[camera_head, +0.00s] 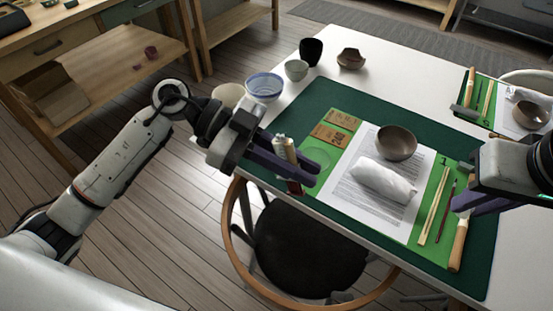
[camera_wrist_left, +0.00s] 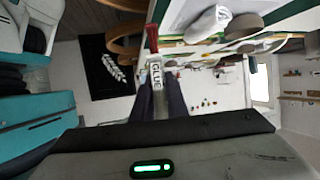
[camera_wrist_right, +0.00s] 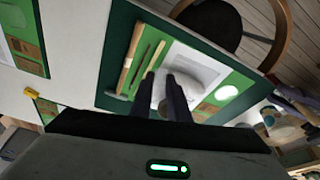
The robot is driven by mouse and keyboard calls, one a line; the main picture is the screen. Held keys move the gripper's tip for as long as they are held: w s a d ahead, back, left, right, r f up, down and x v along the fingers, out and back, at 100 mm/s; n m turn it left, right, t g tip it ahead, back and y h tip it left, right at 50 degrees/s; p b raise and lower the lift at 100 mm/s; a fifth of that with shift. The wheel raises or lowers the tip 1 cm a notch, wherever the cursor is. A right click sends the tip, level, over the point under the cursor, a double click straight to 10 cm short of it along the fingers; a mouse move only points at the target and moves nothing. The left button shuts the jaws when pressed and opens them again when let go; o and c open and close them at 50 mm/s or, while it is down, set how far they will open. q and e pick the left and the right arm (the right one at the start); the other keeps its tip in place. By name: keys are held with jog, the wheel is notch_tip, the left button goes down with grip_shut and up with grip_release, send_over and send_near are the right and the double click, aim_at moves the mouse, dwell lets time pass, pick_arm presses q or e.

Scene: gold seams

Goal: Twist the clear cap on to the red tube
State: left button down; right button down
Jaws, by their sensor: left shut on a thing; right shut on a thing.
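My left gripper (camera_head: 308,172) is shut on a tube labelled GLUE (camera_wrist_left: 156,76) and holds it over the near left edge of the green mat. The tube stands roughly upright in the head view, with a pale upper end (camera_head: 281,146) and a red lower end (camera_head: 294,187). The red end (camera_wrist_left: 152,38) also shows in the left wrist view. My right gripper (camera_head: 464,200) is above the right side of the mat, well apart from the tube. Its fingers are close together around a small pale, see-through thing (camera_wrist_right: 159,90), seemingly the clear cap; its outline is hard to make out.
The green mat (camera_head: 310,95) bears a printed sheet, a brown bowl (camera_head: 396,142), a white wrapped bundle (camera_head: 384,182), chopsticks (camera_head: 433,206) and a wooden-handled tool (camera_head: 459,240). Cups and bowls stand behind, including a blue-rimmed bowl (camera_head: 264,86). A black-seated chair (camera_head: 305,250) is below the near edge.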

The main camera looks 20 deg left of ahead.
dwell(0.5)
jog(key=w+a+r+n, duration=0.1)
jog(key=w+a+r, duration=0.35)
jog(key=a, duration=0.45)
notch_tip(320, 180, up, 8)
jog(key=r+n+h, duration=0.1)
jog(key=n, duration=0.3)
send_over(278, 142)
jog(key=a, duration=0.1)
jog(key=shift+w+f, duration=0.1)
jog(key=shift+f, duration=0.15)
jog(key=shift+f, duration=0.1)
jog(key=shift+d+f, duration=0.2)
jog(key=shift+f, duration=0.75)
jog(key=shift+d+f, duration=0.2)
jog(key=shift+f, duration=0.75)
jog(key=shift+f, duration=0.1)
